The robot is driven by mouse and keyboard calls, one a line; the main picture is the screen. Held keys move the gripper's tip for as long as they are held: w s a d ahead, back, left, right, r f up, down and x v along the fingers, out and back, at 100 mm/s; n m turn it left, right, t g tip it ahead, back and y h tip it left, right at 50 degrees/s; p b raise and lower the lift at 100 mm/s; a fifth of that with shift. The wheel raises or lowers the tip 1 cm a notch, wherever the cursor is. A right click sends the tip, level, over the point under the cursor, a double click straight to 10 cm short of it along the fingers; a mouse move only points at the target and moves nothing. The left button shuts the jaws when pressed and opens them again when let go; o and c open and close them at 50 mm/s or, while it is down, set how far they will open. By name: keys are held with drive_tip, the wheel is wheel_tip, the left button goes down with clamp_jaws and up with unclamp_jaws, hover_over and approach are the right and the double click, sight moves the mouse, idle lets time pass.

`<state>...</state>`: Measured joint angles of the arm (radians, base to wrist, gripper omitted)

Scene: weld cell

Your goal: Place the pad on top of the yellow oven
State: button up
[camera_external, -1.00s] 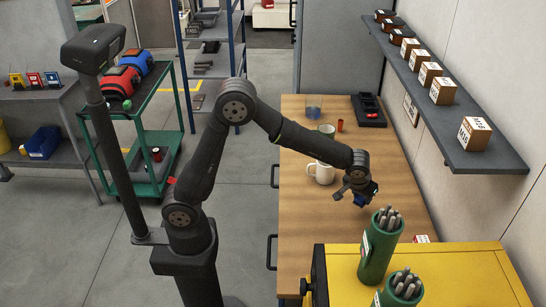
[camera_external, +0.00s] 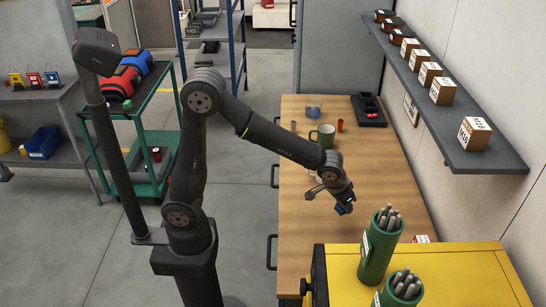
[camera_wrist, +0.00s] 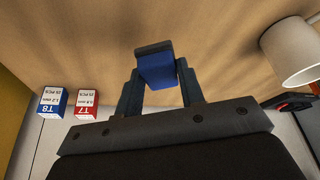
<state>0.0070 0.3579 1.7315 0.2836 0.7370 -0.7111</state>
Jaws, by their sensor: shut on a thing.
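My gripper (camera_external: 343,203) is over the right part of the wooden bench, left of and behind the yellow oven. It is shut on a small blue block with a dark edge, which I take to be the pad (camera_external: 346,208). In the wrist view the pad (camera_wrist: 157,72) sits between the two fingers, above the bench and away from the oven. The yellow oven (camera_external: 455,275) stands at the lower right, with its dark front on the left. Its top carries two green rod canisters.
The green canisters (camera_external: 378,252) (camera_external: 398,292) hold grey rods at the oven top's left part; its right part is clear. Small blue (camera_wrist: 52,101) and red (camera_wrist: 86,103) boxes stand on the bench. A green mug (camera_external: 323,137) and a white mug (camera_wrist: 292,52) stand there too.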

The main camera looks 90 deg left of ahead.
drive_tip(key=s+a+r+n+y, duration=0.1)
drive_tip(key=s+a+r+n, duration=0.25)
drive_tip(key=s, duration=0.25)
hover_over(326, 194)
drive_tip(key=shift+m+g, duration=0.25)
drive_tip(key=shift+g, duration=0.05)
drive_tip(key=f, duration=0.6)
drive_tip(key=shift+s+d+f, duration=0.15)
drive_tip(key=shift+d+f, duration=0.05)
drive_tip(key=shift+d, duration=0.05)
drive_tip(key=shift+a+f, duration=0.1)
drive_tip(key=shift+a, duration=0.05)
drive_tip(key=shift+f, duration=2)
drive_tip(key=shift+f, duration=0.1)
drive_tip(key=o, duration=1)
drive_tip(key=shift+c, duration=0.2)
